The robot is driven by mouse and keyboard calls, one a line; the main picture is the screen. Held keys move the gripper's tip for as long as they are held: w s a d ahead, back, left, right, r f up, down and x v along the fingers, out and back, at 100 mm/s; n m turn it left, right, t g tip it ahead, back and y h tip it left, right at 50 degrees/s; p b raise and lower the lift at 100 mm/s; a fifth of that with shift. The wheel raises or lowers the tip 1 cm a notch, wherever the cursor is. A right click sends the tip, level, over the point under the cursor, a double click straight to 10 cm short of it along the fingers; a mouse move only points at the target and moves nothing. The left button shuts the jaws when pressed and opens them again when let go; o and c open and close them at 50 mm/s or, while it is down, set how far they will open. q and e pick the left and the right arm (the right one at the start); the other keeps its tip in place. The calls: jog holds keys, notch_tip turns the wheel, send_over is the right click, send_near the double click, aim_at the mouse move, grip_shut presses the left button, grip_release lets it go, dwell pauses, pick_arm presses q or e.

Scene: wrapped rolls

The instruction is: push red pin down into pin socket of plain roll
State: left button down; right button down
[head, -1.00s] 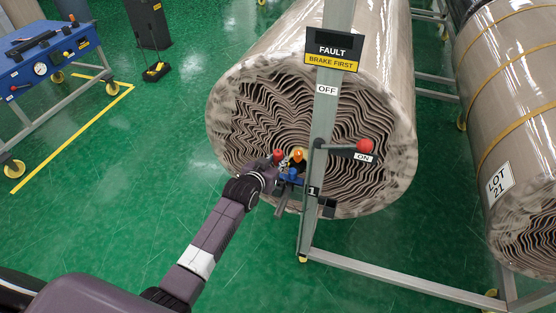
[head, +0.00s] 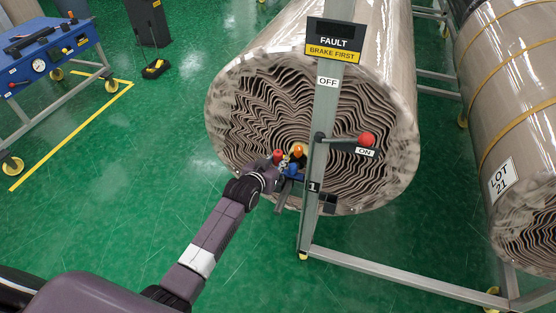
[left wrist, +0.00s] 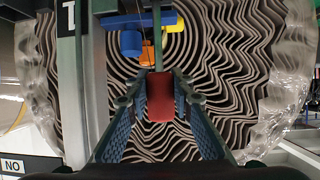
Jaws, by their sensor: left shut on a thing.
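The plain roll (head: 250,125) is a large wrapped roll with wavy layers on its end face, behind a grey post. My left gripper (head: 277,166) is at the lower middle of that face, left of the post. In the left wrist view, its two fingers (left wrist: 160,105) are closed on the red pin (left wrist: 160,97), which also shows in the head view (head: 278,155). Blue, orange and yellow parts lie just beside the pin, with a blue piece (left wrist: 131,42) and an orange piece (left wrist: 148,52) at the pin's far end. I cannot make out the socket opening. My right gripper is out of view.
The post (head: 322,150) carries a fault sign (head: 334,42) and a red-knobbed lever (head: 367,139) at ON. A blue cart (head: 50,58) is at the far left.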

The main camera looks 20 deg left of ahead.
pick_arm(q)
jog(key=shift+f+b, duration=0.95)
jog(key=shift+f, duration=0.35)
jog(key=c, duration=1.6)
grip_release()
jog(key=shift+s, duration=0.1)
jog(key=v, duration=1.2)
